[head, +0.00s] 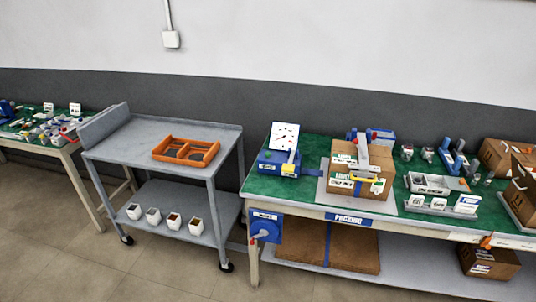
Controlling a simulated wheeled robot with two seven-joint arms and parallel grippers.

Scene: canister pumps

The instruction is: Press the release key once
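I cannot make out for certain which part is the release key; any lettering is too small to read. On the green-topped packing table (320,152) a blue device (269,158) carries a white dial board (284,136) and a yellow upright part (291,158). To its right a cardboard box (345,155) with green and white labels sits on a grey plate, with a grey and red-tipped fixture (363,152) over it. A blue box (265,226) with a red part hangs at the table's front left leg. Neither of my grippers is in view.
A grey two-shelf cart (140,140) holds an orange divided tray (186,151) and several small white pots below. A cluttered green table (40,125) stands far left. Cartons (497,155) stand at the packing table's right end. Floor in front is clear.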

